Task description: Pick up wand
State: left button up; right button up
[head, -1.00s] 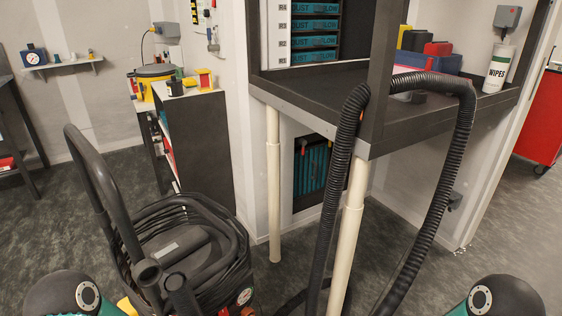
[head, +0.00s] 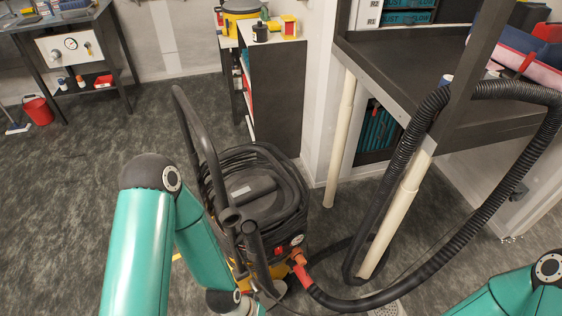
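No wand can be told for sure. Two short black tubes (head: 254,245) stand at the front of the black shop vacuum (head: 250,190), and I cannot tell whether either is the wand. A ribbed black hose (head: 465,235) leaves the vacuum's orange-red connector (head: 300,262), runs along the floor, rises at the right and loops over the bench edge. The hose's far end is hidden or unclear. My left arm is beside the vacuum at the left, its gripper not visible. Only part of my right arm shows at the bottom right, its gripper out of view.
A dark bench (head: 400,75) on cream legs stands at the right, with a front post near the hose. A dark cabinet (head: 275,95) stands behind the vacuum. A worktable (head: 60,22) and red bucket (head: 38,109) are at the far left. Carpet between is clear.

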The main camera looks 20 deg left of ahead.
aim_at(248, 227)
jog(key=u, duration=0.6)
jog(key=k, duration=1.35)
jog(key=z, duration=0.7)
jog(key=i, duration=1)
jog(key=u, duration=0.1)
